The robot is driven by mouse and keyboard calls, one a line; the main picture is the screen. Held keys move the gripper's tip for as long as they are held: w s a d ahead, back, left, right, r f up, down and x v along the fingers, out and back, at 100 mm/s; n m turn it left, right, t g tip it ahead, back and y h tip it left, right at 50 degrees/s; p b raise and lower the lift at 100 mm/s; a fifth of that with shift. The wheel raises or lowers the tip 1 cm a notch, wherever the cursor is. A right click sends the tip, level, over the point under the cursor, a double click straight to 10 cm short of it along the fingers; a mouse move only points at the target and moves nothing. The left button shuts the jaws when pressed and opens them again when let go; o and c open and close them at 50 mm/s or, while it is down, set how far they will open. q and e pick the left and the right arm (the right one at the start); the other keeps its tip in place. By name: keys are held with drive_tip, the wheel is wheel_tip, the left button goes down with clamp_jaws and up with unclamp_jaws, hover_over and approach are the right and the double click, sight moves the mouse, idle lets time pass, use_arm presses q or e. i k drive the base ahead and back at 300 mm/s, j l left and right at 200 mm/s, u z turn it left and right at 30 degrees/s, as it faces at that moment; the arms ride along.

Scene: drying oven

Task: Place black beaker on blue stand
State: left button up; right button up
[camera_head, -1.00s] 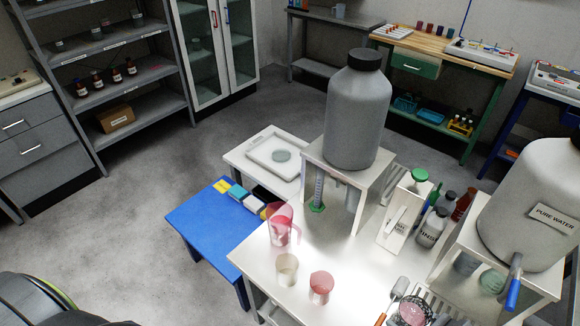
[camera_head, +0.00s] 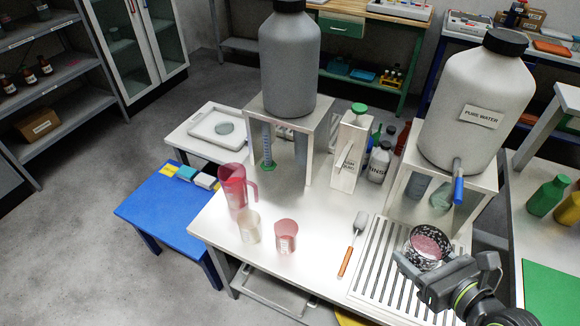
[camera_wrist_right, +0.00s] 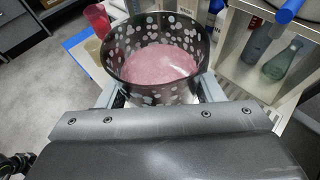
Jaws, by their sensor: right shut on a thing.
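The black beaker (camera_head: 427,247), dark with white speckles and pink contents, is held upright by my right gripper (camera_head: 418,262) at the right of the head view. In the right wrist view the beaker (camera_wrist_right: 155,55) sits between the two fingers of the right gripper (camera_wrist_right: 158,92), which press on its sides. It appears over the slatted rack; its height above it is hard to tell. A low blue stand (camera_head: 160,215) is at the left, beside the white table, with small yellow, teal and white blocks at its back edge.
The white table (camera_head: 290,268) carries a pink jug (camera_head: 235,187), a clear beaker (camera_head: 249,226), a pink beaker (camera_head: 286,236) and a spatula (camera_head: 352,245). The slatted rack (camera_head: 385,270) lies at right. Large tanks stand behind. The stand's front is bare.

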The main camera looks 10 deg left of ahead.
sight(169, 209)
drive_tip(key=i+j, duration=0.1)
drive_tip(key=j, duration=0.4)
drive_tip(key=i+j, duration=0.15)
drive_tip(key=j, duration=0.4)
drive_tip(key=i+j, duration=0.1)
drive_tip(key=j, duration=0.4)
drive_tip(key=i+j, duration=0.1)
drive_tip(key=j, duration=0.45)
drive_tip(key=i+j, duration=0.1)
drive_tip(key=j, duration=0.4)
drive_tip(key=i+j, duration=0.15)
drive_tip(key=j, duration=0.4)
drive_tip(key=i+j, duration=0.1)
drive_tip(key=j, duration=0.4)
drive_tip(key=i+j, duration=0.1)
drive_tip(key=j, duration=0.4)
drive_tip(key=z, duration=0.05)
